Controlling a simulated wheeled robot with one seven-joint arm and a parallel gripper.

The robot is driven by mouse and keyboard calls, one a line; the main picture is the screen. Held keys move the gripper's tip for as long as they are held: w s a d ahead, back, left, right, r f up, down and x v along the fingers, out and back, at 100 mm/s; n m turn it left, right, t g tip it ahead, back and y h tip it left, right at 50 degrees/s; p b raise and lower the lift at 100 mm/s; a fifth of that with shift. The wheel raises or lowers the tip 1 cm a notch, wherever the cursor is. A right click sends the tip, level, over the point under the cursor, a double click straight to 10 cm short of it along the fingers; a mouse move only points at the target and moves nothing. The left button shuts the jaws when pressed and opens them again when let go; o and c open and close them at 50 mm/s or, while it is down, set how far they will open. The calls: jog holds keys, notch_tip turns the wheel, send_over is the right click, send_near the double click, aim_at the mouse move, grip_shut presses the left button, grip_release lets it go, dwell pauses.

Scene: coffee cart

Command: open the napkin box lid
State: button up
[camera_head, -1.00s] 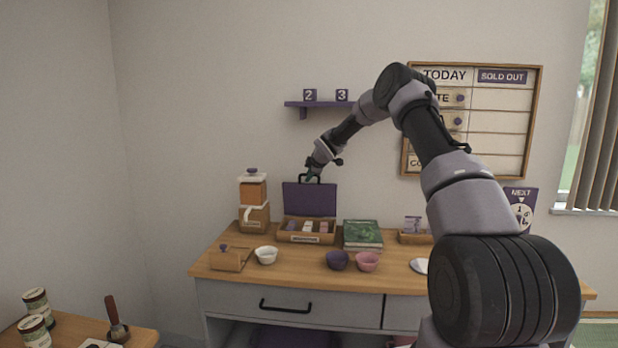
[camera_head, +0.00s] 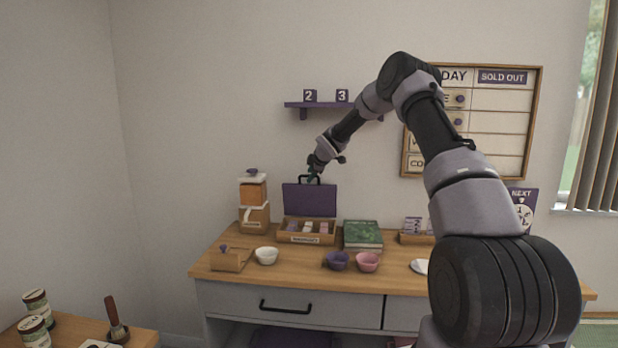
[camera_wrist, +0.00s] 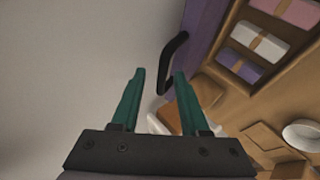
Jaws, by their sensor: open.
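The napkin box (camera_head: 305,238) stands at the back of the wooden counter with its purple lid (camera_head: 309,201) raised upright behind it. Pink, white and purple napkin bundles show in its compartments, also in the wrist view, where the box (camera_wrist: 237,55) is at the upper right. A black handle (camera_wrist: 172,65) sticks out from the lid's edge. My gripper (camera_head: 313,176) is at the top of the lid by this handle. In the wrist view my gripper (camera_wrist: 159,73) is open, and the handle overlaps the space between the green fingertips. I cannot tell whether they touch.
A green book (camera_head: 362,235) is right of the box. An orange-and-white dispenser (camera_head: 253,205) stands left. A wall shelf (camera_head: 330,104) hangs above.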

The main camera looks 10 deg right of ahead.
jog(key=v, duration=0.8)
jog(key=shift+r, duration=0.25)
jog(key=shift+s, duration=0.15)
jog(key=s+d+r+m+h, duration=0.1)
jog(key=s+r+m, duration=0.35)
jog(key=s, duration=0.45)
jog(key=s+d+r+m+g+h, duration=0.1)
jog(key=s+r+m, duration=0.2)
jog(key=s+r, duration=0.45)
jog(key=s+d+r+m+h, duration=0.1)
jog(key=s+r+m, duration=0.25)
jog(key=s, duration=0.65)
jog(key=s+a+m+g+y, duration=0.1)
jog(key=s+m, duration=0.8)
jog(key=s, duration=1.9)
jog(key=shift+a+f+m+g+y, duration=0.35)
jog(key=shift+a+y, duration=0.2)
jog(key=shift+y, duration=0.55)
